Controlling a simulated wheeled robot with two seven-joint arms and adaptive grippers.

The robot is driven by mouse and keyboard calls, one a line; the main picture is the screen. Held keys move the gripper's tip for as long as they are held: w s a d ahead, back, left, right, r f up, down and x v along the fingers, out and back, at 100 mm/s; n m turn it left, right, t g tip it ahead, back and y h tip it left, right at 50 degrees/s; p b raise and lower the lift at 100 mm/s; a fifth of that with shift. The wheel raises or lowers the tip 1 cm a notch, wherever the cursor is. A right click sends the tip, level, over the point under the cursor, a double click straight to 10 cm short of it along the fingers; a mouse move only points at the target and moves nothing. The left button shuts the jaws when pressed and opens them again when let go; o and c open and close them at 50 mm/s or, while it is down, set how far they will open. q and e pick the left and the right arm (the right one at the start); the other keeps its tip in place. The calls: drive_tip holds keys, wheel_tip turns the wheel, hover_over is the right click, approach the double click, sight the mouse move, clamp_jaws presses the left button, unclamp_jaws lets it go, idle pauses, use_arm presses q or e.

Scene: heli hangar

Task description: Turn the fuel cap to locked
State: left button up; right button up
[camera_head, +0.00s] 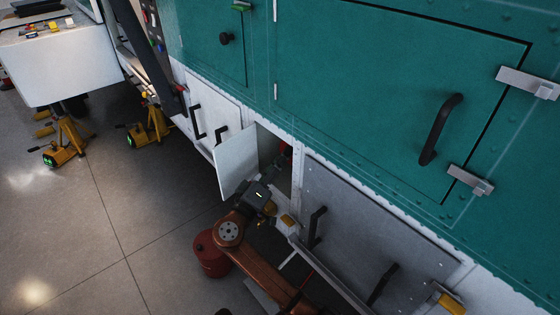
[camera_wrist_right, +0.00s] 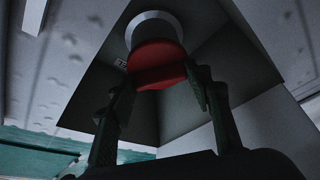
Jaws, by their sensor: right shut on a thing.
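The red fuel cap (camera_wrist_right: 158,66) sits on a pale round neck (camera_wrist_right: 153,27) inside a recess, seen in the right wrist view. My right gripper (camera_wrist_right: 160,84) has its two dark fingers on either side of the cap and is shut on it. In the head view my right gripper (camera_head: 270,190) reaches into the open recess (camera_head: 272,150) in the helicopter's side, and only a bit of the red cap (camera_head: 287,149) shows. The white hatch door (camera_head: 236,160) stands open to the left of the gripper. My left gripper is not in view.
A grey panel with black handles (camera_head: 350,215) lies right of the recess, and a large teal door (camera_head: 400,90) is above. A red canister (camera_head: 210,253) stands on the floor beside my arm. Yellow jacks (camera_head: 64,147) stand at left. The floor at lower left is clear.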

drive_tip(key=o, duration=1.2)
drive_tip(key=shift+c, duration=0.2)
drive_tip(key=v, duration=1.2)
drive_tip(key=shift+w+f, duration=0.1)
